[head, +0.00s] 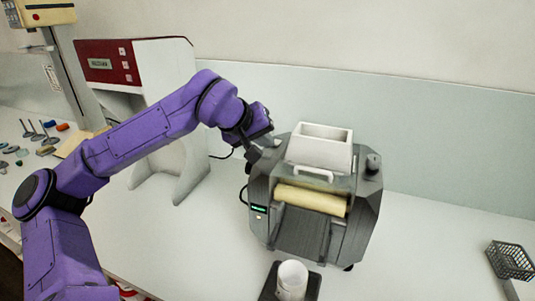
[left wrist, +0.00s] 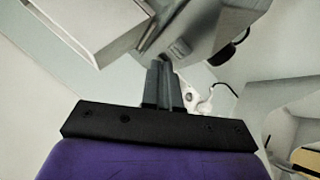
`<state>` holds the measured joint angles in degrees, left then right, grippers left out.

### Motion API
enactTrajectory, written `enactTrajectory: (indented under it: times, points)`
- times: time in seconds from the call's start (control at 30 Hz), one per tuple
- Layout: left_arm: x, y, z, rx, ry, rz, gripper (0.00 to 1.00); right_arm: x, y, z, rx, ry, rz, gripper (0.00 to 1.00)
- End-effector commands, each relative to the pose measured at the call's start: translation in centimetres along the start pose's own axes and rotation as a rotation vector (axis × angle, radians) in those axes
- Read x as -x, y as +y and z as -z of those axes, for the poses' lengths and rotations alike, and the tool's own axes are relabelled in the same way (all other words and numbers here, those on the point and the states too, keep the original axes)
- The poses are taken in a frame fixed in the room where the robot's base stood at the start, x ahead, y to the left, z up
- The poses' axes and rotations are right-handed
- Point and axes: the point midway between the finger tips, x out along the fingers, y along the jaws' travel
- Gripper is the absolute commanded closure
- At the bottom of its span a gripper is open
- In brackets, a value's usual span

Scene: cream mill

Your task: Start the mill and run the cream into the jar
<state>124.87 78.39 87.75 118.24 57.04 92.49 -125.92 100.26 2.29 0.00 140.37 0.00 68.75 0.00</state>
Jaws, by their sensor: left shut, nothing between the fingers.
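The grey mill (head: 310,232) stands on the bench with a white hopper (head: 318,155) on top and a cream-coloured roller (head: 310,199) across its front. A small green display (head: 258,208) glows on its left front, and a dark knob (head: 374,162) sits at its top right. A white jar (head: 292,280) stands upright on a dark pad below the mill's front. My left gripper (head: 256,152) is shut and empty at the mill's upper left side. In the left wrist view its fingers (left wrist: 163,68) point at a small grey block on the mill; I cannot tell whether they touch. My right gripper is not in view.
A white and red machine (head: 135,65) stands behind my left arm. A scale-like device on a post (head: 65,75), small tools and coloured pieces (head: 40,135) are at the far left. A dark wire basket (head: 511,260) stands at the right.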

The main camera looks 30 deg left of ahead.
Motion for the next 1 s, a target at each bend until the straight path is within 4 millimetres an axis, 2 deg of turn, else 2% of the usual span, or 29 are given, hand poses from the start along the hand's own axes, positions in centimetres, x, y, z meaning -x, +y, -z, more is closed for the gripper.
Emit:
enactTrajectory:
  times: [1.0]
  points:
    - [-0.88, -0.65, -0.65, 0.0, 0.0, 0.0, 1.0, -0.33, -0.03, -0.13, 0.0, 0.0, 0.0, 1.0]
